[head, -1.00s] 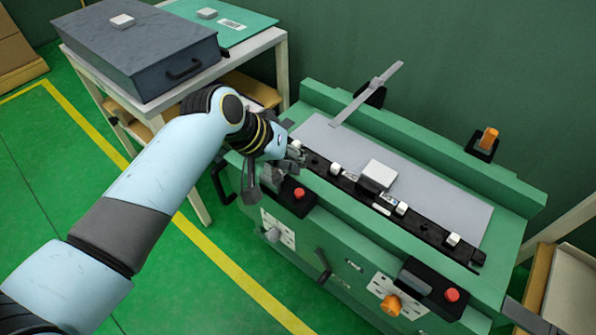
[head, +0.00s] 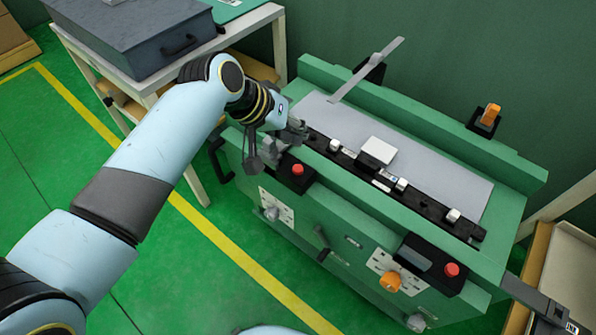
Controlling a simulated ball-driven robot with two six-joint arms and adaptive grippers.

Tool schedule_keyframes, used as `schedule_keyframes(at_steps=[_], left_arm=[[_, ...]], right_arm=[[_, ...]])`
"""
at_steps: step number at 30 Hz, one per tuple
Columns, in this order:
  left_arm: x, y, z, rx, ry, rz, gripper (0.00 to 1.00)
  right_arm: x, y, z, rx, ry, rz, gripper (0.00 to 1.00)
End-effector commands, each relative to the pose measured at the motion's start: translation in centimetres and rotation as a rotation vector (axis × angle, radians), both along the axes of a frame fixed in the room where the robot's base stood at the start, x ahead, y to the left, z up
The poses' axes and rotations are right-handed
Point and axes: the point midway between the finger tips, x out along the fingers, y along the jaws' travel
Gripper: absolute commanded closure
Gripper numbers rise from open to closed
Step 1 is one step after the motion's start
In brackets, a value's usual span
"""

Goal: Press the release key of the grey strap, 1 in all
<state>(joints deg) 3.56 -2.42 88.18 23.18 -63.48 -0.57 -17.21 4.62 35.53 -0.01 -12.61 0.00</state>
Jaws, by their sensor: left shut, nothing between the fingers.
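The grey strap (head: 366,70) stands up at a slant from a black mount at the back left of the green machine (head: 420,124). I cannot make out its release key at this size. My left gripper (head: 290,134) is shut and empty at the front left of the machine, by the left end of the black rail (head: 360,172) and above the left red button (head: 297,169). It is well apart from the strap. Its fingers are small and partly mixed with the dark parts behind them. My right gripper is out of view.
An orange piece (head: 491,114) sits on a black mount at the back right. A white block (head: 379,150) stands at the rail. A grey case (head: 135,35) lies on the white table at left. The grey plate (head: 440,165) behind the rail is mostly clear.

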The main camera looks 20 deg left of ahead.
Motion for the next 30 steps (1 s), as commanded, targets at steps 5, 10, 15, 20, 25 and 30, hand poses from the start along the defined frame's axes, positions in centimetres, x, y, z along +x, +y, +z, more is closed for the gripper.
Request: schedule_keyframes(at_steps=[5, 10, 15, 20, 25, 30], left_arm=[[-0.1, 0.0, -3.3, 0.0, 0.001, 0.0, 1.0], [0.0, 0.0, -5.1, 0.0, 0.002, 0.0, 1.0], [0.0, 0.0, -6.1, 0.0, 0.0, 0.001, 1.0], [0.0, 0.0, -6.1, 0.0, 0.0, 0.001, 1.0], [0.0, 0.0, -6.1, 0.0, 0.0, 0.001, 1.0], [0.0, 0.0, -6.1, 0.0, 0.0, 0.001, 1.0]], right_arm=[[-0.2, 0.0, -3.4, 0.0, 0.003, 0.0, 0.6], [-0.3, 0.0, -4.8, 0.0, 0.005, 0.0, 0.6], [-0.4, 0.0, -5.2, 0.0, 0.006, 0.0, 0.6], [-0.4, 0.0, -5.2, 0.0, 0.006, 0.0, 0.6], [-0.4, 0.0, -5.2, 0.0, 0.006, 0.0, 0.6], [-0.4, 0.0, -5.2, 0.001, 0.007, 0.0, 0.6]])
